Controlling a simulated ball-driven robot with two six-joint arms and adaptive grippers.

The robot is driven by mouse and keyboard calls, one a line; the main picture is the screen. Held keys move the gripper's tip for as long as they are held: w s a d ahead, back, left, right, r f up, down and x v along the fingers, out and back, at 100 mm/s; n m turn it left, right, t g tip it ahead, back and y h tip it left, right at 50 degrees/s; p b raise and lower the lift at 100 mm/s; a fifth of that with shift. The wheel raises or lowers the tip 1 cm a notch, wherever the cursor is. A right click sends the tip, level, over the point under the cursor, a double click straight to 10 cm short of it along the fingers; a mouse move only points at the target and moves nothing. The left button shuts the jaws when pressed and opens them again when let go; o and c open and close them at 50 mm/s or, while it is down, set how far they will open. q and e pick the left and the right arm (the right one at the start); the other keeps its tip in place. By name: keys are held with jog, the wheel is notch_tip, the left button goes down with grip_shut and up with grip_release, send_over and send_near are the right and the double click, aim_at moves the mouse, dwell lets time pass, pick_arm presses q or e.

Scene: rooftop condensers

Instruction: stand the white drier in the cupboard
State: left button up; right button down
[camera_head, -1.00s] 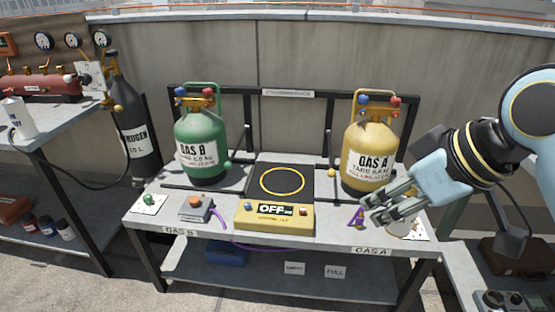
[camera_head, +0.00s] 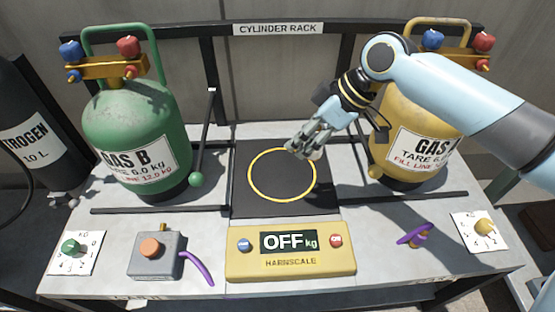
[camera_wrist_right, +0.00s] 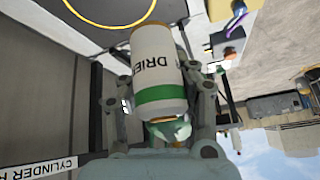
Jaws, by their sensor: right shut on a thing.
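The white drier (camera_wrist_right: 155,60) is a white can with a green band and the dark letters DRIE showing, seen in the right wrist view. My right gripper (camera_head: 303,148) is shut on it, with a finger on each side of the can. In the head view the gripper hangs over the black scale plate with the yellow ring, and the drier cannot be made out clearly there. The cupboard is not in view. My left gripper is not in view.
The green GAS B cylinder (camera_head: 135,130) stands left of the scale plate (camera_head: 245,205), the yellow GAS A cylinder (camera_head: 400,125) right of it behind my arm. The scale display box (camera_head: 290,262) reads OFF. A grey box (camera_head: 158,262) and purple-handled piece (camera_head: 415,236) lie in front.

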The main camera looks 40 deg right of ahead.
jog(key=d+f+b, duration=0.2)
jog(key=d+f, duration=0.4)
jog(key=f, duration=0.1)
pick_arm(q)
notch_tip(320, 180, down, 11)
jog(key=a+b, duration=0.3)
jog(key=b, duration=0.7)
pick_arm(e)
send_near(265, 179)
jog(key=shift+a+f+m, duration=0.1)
jog(key=shift+a+m, duration=0.2)
jog(key=shift+a, duration=0.05)
jog(key=shift+w+a+f+b, duration=0.25)
jog(key=shift+w+a+b, duration=0.45)
jog(key=shift+w+b, duration=0.25)
jog(key=shift+f, duration=0.1)
jog(key=shift+s+f+b, duration=0.1)
jog(key=shift+f+b, duration=1.65)
jog(key=shift+b, duration=0.1)
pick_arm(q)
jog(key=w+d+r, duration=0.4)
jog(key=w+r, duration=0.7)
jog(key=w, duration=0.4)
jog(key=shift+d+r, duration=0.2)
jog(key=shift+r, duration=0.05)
